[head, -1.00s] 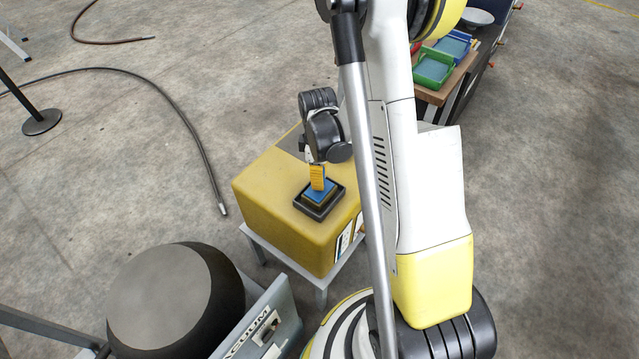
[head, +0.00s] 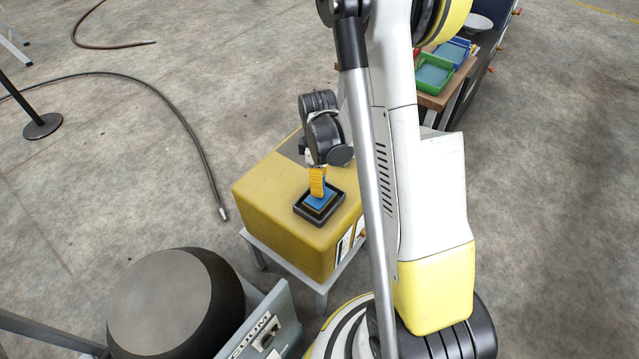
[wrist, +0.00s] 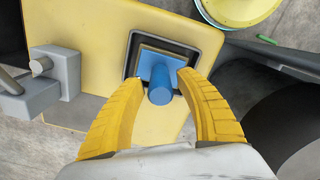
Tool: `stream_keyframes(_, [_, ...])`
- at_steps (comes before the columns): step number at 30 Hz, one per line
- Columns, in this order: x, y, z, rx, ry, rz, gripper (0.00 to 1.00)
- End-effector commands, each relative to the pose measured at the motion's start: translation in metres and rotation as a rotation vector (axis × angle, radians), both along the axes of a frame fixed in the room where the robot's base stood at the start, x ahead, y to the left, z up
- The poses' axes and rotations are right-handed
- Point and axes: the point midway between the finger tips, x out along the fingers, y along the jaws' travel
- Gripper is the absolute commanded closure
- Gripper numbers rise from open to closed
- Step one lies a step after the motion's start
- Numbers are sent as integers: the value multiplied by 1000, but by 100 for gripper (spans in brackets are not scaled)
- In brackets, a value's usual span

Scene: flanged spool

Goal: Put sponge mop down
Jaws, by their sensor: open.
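The sponge mop (head: 319,200) has a blue top and sits in a dark square tray (head: 301,211) on the yellow box. In the wrist view its blue round handle (wrist: 160,86) points up toward the camera, above a square blue head and a yellowish layer in the tray (wrist: 133,62). My gripper (head: 318,190) is directly above the mop. In the wrist view its yellow fingers (wrist: 172,95) are open, one on each side of the handle, with a gap visible around it. The fingers hide part of the mop in the head view.
The yellow box (head: 270,205) stands on a light-framed stand (head: 262,250). A black drum (head: 175,300) stands at the lower left. A dark hose (head: 185,125) lies on the floor at left. Green (head: 433,74) and blue bins are on a bench at the upper right.

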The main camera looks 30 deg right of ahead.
Motion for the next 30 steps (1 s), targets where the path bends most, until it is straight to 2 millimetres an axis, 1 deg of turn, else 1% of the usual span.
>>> stream_keyframes(1, [0,0,17,0,0,0,58])
stream_keyframes(3, [0,0,34,0,0,0,58])
stream_keyframes(9, [1,1,77,0,0,0,58])
stream_keyframes(12, [1,1,91,0,0,0,58])
stream_keyframes(15, [2,1,100,-1,-1,-1,58])
stream_keyframes(17, [1,3,106,-2,-6,-8,58])
stream_keyframes(18, [1,5,112,-5,-17,-19,58])
stream_keyframes(20, [0,11,125,-10,-38,-47,58])
stream_keyframes(23, [-5,28,159,-19,-106,-129,58])
stream_keyframes(24, [-9,36,174,-20,-140,-172,58])
stream_keyframes(27, [-22,57,210,-10,-234,-287,58])
stream_keyframes(30, [-39,78,240,18,-327,-401,58])
